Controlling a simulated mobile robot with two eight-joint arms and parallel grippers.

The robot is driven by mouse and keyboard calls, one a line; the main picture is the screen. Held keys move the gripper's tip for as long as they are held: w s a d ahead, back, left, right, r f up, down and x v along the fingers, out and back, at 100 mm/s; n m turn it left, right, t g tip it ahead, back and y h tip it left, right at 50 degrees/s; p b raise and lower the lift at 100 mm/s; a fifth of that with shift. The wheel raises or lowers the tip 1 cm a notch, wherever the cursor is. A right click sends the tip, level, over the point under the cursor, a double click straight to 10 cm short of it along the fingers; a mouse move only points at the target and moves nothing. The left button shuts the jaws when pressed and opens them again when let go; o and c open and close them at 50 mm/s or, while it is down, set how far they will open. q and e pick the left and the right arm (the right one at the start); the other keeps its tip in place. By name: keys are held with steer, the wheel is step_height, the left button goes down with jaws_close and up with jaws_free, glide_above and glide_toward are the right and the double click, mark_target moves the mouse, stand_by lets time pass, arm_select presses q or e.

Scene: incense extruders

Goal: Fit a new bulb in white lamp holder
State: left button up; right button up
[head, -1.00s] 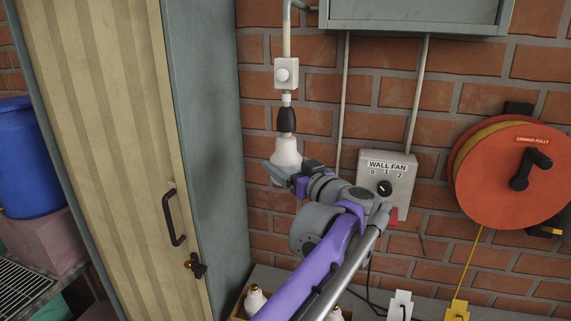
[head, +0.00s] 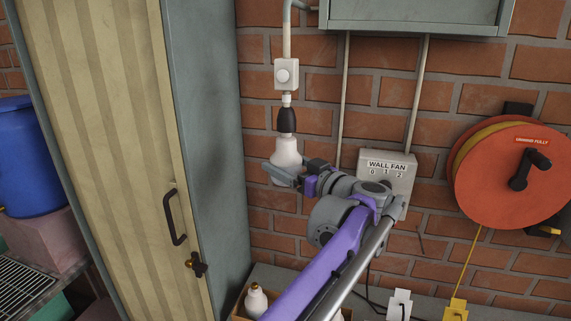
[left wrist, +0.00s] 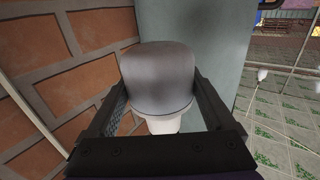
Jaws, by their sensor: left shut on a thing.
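A white bulb (head: 286,151) hangs cap-up directly under the lamp holder, which has a black sleeve (head: 287,120) and a white upper part (head: 287,99). The bulb's top meets the sleeve; I cannot tell how far it is seated. My left gripper (head: 286,174) is shut on the bulb's lower part from the right. In the left wrist view the rounded pale bulb (left wrist: 158,75) sits between my two dark fingers. My right gripper is not in view.
A white switch box (head: 286,74) is above the holder. A wooden box at the bottom holds another bulb (head: 256,301). A grey fan switch (head: 389,166) is behind my arm. A tall cabinet (head: 208,140) stands close left, and an orange reel (head: 507,178) hangs right.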

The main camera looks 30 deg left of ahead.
arm_select(q)
steer(key=shift+g, duration=0.3)
steer(key=shift+n+g, duration=0.3)
steer(key=shift+n, duration=0.1)
steer(key=o, duration=1.1)
steer(key=shift+o, duration=0.2)
steer(key=shift+d, duration=0.1)
